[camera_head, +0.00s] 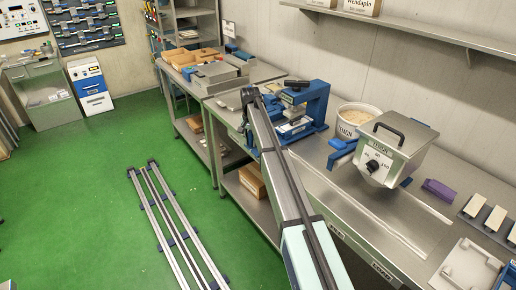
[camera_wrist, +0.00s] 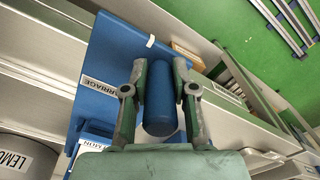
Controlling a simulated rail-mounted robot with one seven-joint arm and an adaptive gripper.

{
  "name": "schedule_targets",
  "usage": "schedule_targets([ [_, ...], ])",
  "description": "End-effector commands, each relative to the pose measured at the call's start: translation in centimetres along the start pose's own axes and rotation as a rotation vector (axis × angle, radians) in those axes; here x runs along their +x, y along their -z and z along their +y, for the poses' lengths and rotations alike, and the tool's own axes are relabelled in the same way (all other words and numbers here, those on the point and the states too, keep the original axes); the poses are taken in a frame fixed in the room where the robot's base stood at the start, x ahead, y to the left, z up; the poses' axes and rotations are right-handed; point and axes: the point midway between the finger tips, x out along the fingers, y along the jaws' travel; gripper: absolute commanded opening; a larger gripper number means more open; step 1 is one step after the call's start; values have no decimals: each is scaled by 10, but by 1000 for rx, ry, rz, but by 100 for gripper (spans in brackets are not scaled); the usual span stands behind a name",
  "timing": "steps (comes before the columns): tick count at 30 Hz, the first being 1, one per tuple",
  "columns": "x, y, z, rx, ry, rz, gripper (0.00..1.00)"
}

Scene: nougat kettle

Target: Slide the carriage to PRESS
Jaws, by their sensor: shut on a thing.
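In the wrist view, the carriage (camera_wrist: 112,55) is a broad blue plate with a white "CARRIAGE" label. A blue rounded handle (camera_wrist: 165,115) stands between the two fingers of my gripper (camera_wrist: 163,78), which is shut on it. In the head view, my arm hides the gripper and its grip on the handle. The press (camera_head: 318,100) is a blue frame on the bench, just right of my arm's far end. I cannot read any PRESS mark along the carriage's path.
Another bench with trays stands behind. Rails (camera_head: 165,215) lie on the open green floor at left.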

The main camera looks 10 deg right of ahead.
Motion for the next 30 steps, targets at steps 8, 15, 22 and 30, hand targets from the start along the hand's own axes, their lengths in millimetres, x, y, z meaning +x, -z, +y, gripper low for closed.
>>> schedule_targets([
  [8,0,10,-14,0,0,2,0],
  [15,0,11,-16,0,3,4,0],
  [22,0,11,-16,0,3,3,52],
  [30,-1,10,-14,0,1,1,52],
])
